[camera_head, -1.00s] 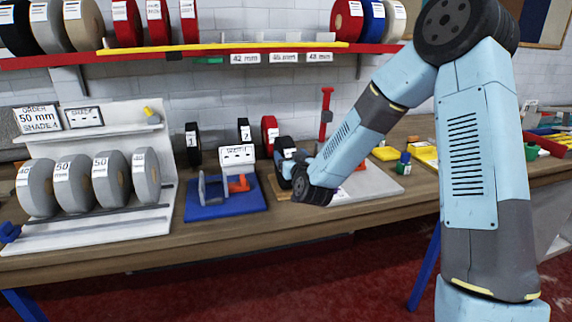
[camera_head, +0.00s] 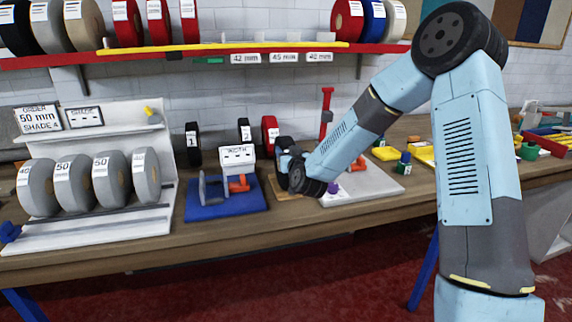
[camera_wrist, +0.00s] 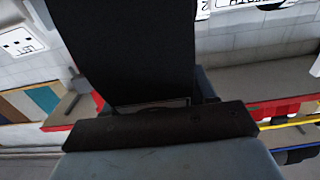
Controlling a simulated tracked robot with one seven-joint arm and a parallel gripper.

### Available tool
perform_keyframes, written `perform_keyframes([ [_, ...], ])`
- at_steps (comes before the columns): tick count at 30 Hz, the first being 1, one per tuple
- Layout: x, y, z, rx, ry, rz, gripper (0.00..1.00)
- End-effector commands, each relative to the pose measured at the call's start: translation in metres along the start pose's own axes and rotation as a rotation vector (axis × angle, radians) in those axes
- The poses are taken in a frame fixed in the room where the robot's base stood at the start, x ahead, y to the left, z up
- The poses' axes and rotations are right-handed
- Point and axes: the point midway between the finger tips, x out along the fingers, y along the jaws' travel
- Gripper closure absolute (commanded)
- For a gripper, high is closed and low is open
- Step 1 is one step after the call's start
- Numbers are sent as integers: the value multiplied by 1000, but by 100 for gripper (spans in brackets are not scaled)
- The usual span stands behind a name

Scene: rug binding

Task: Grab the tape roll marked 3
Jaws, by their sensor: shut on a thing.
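My gripper (camera_head: 288,160) is low over the wooden board on the bench, right of the blue stand. It is shut on a wide dark tape roll (camera_wrist: 125,45), which fills the upper middle of the wrist view. Its number does not show. In the head view my wrist hides most of the place where it is held. A black roll marked 1 (camera_head: 193,152) and a black roll marked 2 (camera_head: 244,137) stand at the back of the bench. A red roll (camera_head: 269,146) with a white label stands just left of my gripper; its mark is too small to read.
A blue stand (camera_head: 222,211) with a white sign is close left of my gripper. A white plate (camera_head: 385,186) lies to the right, with a red post (camera_head: 326,115) behind. Grey rolls (camera_head: 75,187) stand on a white rack at the left. A red shelf (camera_head: 130,57) with rolls hangs above.

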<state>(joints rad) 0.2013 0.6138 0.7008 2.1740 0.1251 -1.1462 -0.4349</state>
Motion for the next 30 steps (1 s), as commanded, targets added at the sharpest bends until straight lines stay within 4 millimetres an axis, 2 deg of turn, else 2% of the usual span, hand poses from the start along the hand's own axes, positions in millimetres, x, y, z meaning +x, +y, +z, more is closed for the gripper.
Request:
perform_keyframes([
  [2, 0, 0, 0, 0, 0, 0, 60],
  [14, 0, 0, 0, 0, 0, 1, 99],
  [30, 0, 0, -4, -1, 2, 1, 100],
])
